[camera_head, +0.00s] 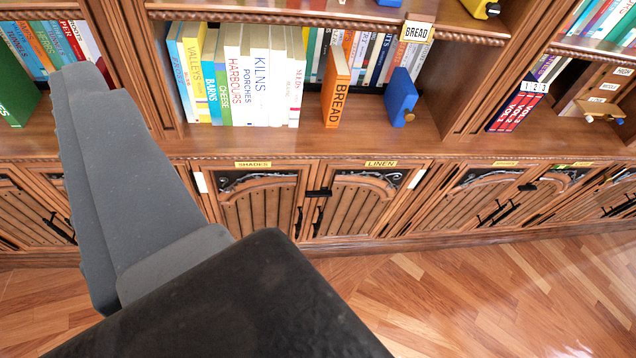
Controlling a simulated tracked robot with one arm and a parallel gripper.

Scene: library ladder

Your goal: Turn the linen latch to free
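The linen cupboard door (365,205) is in the lower shelf front, right of centre, under a yellow LINEN label (381,164). It looks closed. A small dark latch (319,193) lies roughly level at the upper left edge of this door, where it meets the SHADES door. My gripper (82,80) reaches up the left side of the picture, its grey finger part in front of the shelves, well left of the latch and apart from it. I cannot tell whether its fingers are open or shut. No held object shows.
The SHADES door (255,205) is just left, with dark upright handles between the two doors. Above, books, an orange BREAD book (336,90) and a blue bookend (401,98) stand on the shelf. The wooden floor (490,300) at lower right is clear.

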